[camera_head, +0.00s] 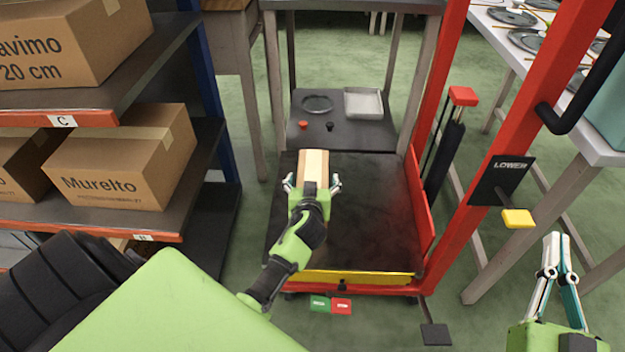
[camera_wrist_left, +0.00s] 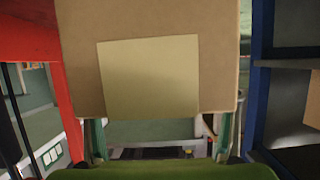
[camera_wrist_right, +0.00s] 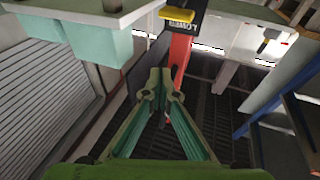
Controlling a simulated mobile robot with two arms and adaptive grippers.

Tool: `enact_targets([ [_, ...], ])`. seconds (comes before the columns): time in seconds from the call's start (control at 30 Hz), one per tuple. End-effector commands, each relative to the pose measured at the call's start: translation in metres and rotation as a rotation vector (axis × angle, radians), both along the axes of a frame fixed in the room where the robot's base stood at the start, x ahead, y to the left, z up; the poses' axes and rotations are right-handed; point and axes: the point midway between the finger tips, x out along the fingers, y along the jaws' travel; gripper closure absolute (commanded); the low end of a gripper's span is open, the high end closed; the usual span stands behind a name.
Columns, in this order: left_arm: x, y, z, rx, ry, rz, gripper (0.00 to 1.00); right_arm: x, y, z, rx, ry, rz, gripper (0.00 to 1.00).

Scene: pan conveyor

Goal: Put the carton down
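The carton (camera_head: 313,166) is a small brown box with a paler strip on top. It is at my left gripper (camera_head: 312,184), over the dark platform (camera_head: 370,225) of the red lift. The gripper's fingers lie on either side of the carton's near end and look closed on it. In the left wrist view the carton (camera_wrist_left: 215,60), with a pale label, fills the upper middle. Whether its underside touches the platform cannot be told. My right gripper (camera_head: 558,245) is empty at the lower right, its fingertips together; they also show in the right wrist view (camera_wrist_right: 162,82).
A shelf with larger cartons (camera_head: 125,160) stands at the left. Behind the platform, a low grey shelf (camera_head: 350,132) holds a tray and a round plate. The red lift post (camera_head: 535,110) carries a LOWER sign (camera_head: 505,180). The platform's front and right are bare.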

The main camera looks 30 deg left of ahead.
Motion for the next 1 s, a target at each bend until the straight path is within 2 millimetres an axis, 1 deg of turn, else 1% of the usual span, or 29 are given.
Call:
enact_targets([
  [0.27, 0.0, 0.0, 0.001, 0.0, 0.0, 0.0, 0.21, 0.0, 0.0, -0.001, -0.001, 0.006, 0.0, 1.0],
  [0.33, -0.003, -0.002, 0.002, -0.001, -0.001, -0.001, 0.21, 0.001, 0.0, -0.005, -0.007, 0.028, -0.001, 1.0],
  [0.47, -0.014, -0.009, 0.008, -0.002, 0.0, 0.0, 0.21, 0.003, -0.002, -0.026, -0.033, 0.126, -0.006, 1.0],
  [0.63, -0.036, -0.023, 0.019, -0.003, 0.001, 0.0, 0.21, 0.001, -0.008, -0.062, -0.076, 0.294, -0.017, 1.0],
  [0.8, -0.061, -0.038, 0.031, -0.004, 0.001, 0.001, 0.21, -0.009, -0.016, -0.099, -0.119, 0.464, -0.028, 1.0],
  [0.9, -0.073, -0.044, 0.037, -0.002, 0.001, 0.002, 0.21, -0.016, -0.02, -0.117, -0.139, 0.548, -0.033, 1.0],
  [1.0, -0.084, -0.052, 0.042, -0.001, 0.0, 0.0, 0.21, -0.023, -0.023, -0.13, -0.154, 0.611, -0.037, 1.0],
])
